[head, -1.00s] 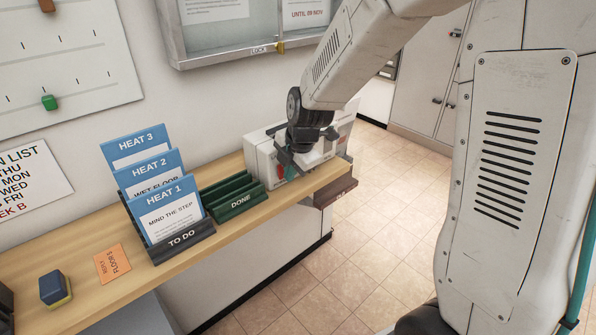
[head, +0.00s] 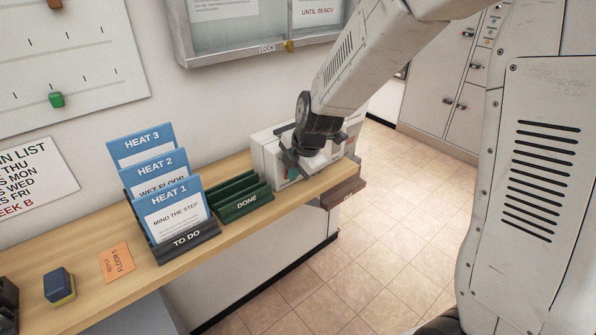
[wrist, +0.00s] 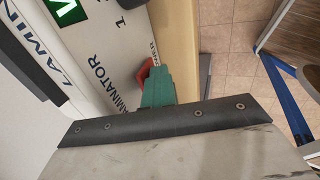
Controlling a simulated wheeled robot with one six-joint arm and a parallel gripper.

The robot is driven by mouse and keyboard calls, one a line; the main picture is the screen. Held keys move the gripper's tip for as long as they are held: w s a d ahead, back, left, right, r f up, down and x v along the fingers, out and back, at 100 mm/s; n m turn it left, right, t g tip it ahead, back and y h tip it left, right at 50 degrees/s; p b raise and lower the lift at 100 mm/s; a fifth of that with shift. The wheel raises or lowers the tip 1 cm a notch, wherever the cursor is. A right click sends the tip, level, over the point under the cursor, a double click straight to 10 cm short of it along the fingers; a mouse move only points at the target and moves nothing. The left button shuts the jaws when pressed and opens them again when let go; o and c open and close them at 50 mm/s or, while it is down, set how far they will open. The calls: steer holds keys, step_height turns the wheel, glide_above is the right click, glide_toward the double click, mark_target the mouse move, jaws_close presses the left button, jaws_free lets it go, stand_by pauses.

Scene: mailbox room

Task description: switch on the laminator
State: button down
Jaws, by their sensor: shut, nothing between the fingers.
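The laminator (head: 262,151) is a white box at the far end of the wooden counter, partly hidden by my arm and gripper. In the wrist view its white casing (wrist: 93,45) carries the words "LAMINATOR 1" and a lit green display (wrist: 65,10). A red part (wrist: 145,71) and a green part (wrist: 158,88) show close together beside the lettering; I cannot tell whether the switch is on. My gripper (head: 298,166) is shut and empty, right at the laminator's front.
A green DONE rack (head: 240,203) stands left of the laminator. Left of that is a black TO DO rack (head: 187,242) with blue HEAT cards. An orange card (head: 117,262) and a blue block (head: 59,285) lie nearer. A noticeboard case hangs above. Open tiled floor lies right.

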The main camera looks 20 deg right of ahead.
steer(key=shift+w+r, duration=0.1)
steer(key=shift+r, duration=0.85)
steer(key=shift+s, duration=0.45)
steer(key=s+f+v, duration=0.1)
steer(key=s+v, duration=0.1)
steer(key=v, duration=0.9)
steer(key=shift+d+r, duration=0.35)
steer(key=shift+d, duration=0.1)
steer(key=shift+s+d+f+g+h, duration=0.2)
steer(key=shift+f+g+h, duration=0.15)
steer(key=shift+f, duration=0.35)
